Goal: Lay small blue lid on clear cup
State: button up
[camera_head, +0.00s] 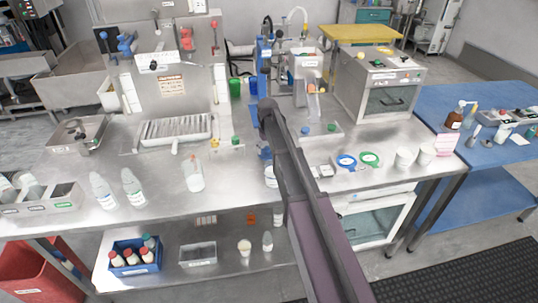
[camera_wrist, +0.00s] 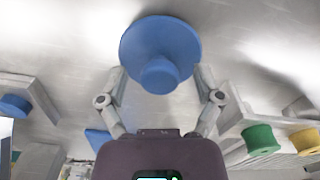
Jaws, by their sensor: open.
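In the wrist view a round blue lid with a raised knob (camera_wrist: 160,50) fills the upper middle. My gripper (camera_wrist: 160,80) is open, its fingers spread on either side of the lid's lower part. I cannot tell whether they touch it. In the head view my arm covers most of this spot; a bit of blue (camera_head: 265,152) shows beside it. A smaller blue piece (camera_head: 305,130) sits on a grey tray right of my arm; a blue piece on a tray also shows in the wrist view (camera_wrist: 15,105). I cannot single out the clear cup with certainty; a pale cup (camera_head: 271,176) is partly hidden behind my arm.
Blue (camera_head: 346,161) and green (camera_head: 370,159) rings lie right of my arm, near two pale cups (camera_head: 404,158) (camera_head: 427,154). Green (camera_wrist: 260,139) and yellow (camera_wrist: 304,140) pieces flank my gripper's right. White bottles (camera_head: 133,187) stand left. The bench's front middle is mostly clear.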

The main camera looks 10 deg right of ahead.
aim_at(268, 147)
jog(key=shift+c, duration=0.2)
jog(key=c, duration=1)
jog(key=shift+r, duration=0.1)
notch_tip(268, 147, up, 10)
jog(key=p, duration=1)
jog(key=shift+d, duration=0.1)
dwell(0.5)
